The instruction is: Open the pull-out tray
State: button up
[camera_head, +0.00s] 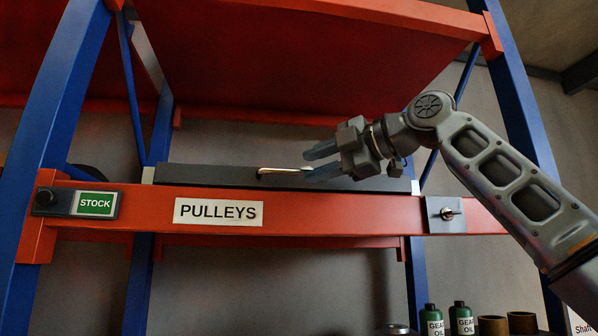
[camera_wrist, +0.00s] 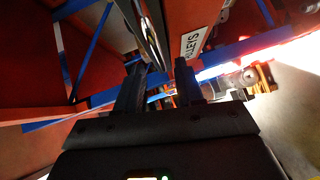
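The pull-out tray (camera_head: 215,175) shows as a long dark grey front just above the orange beam labelled PULLEYS. How far it stands out is hard to judge. A pale metal bar handle (camera_head: 283,170) sits on its front. My gripper (camera_head: 322,161) comes in from the right, with its two fingers apart, one above and one below the handle's right end. I cannot tell whether they touch the handle. In the wrist view my gripper (camera_wrist: 160,80) also shows its fingers apart, with a dark, shiny bar-like shape beyond the gap.
The orange beam (camera_head: 340,211) runs just below the tray and carries a STOCK box (camera_head: 76,203) on the left and a latch plate (camera_head: 446,214) on the right. Blue uprights (camera_head: 60,110) flank the bay. Green gear oil bottles (camera_head: 461,318) stand lower right.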

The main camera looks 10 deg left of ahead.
aim_at(297, 171)
jog(key=shift+p+x, duration=0.6)
jog(key=shift+x, duration=2.3)
grip_shut()
